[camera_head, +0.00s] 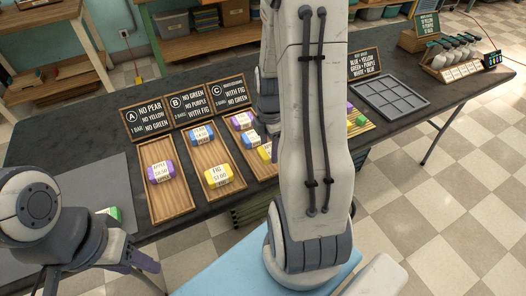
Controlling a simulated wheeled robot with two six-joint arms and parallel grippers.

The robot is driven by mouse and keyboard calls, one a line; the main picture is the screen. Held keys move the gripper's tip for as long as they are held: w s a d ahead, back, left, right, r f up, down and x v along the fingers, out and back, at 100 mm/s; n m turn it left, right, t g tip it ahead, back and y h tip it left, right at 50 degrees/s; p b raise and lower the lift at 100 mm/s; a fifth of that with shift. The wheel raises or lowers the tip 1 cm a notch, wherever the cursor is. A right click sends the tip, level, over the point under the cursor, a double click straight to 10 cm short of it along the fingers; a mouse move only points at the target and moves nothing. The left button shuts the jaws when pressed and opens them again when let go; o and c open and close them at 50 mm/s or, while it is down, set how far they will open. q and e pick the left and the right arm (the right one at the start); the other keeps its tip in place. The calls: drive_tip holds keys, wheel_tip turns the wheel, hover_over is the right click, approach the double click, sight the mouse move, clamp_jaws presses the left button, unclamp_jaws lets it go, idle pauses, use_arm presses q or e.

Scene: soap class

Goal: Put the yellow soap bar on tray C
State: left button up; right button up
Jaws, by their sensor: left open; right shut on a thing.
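A yellow soap bar (264,152) shows at the lower part of tray C (263,171), half hidden behind my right arm. A purple bar (241,121) and a blue bar (250,138) lie on tray C above it. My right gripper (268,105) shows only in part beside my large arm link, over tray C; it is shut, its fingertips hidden. Whether the yellow bar rests on the tray's wood cannot be seen. Another yellow bar, labelled FIG (218,176), lies on tray B (224,194). My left gripper (146,264) is open and empty at the lower left, in front of the table.
Tray A (168,208) holds a purple bar (160,172). Signs stand behind the trays. An empty grey divided tray (390,98) and a bottle rack (455,62) are at right.

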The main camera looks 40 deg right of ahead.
sight(263, 153)
drive_tip(key=w, duration=0.1)
drive_tip(key=w+f, duration=0.2)
drive_tip(key=shift+w+d, duration=0.1)
drive_tip(key=shift+d, duration=0.2)
drive_tip(key=shift+f, duration=2.05)
drive_tip(key=o, duration=1.5)
drive_tip(key=shift+f, duration=0.15)
drive_tip(key=shift+c, duration=0.2)
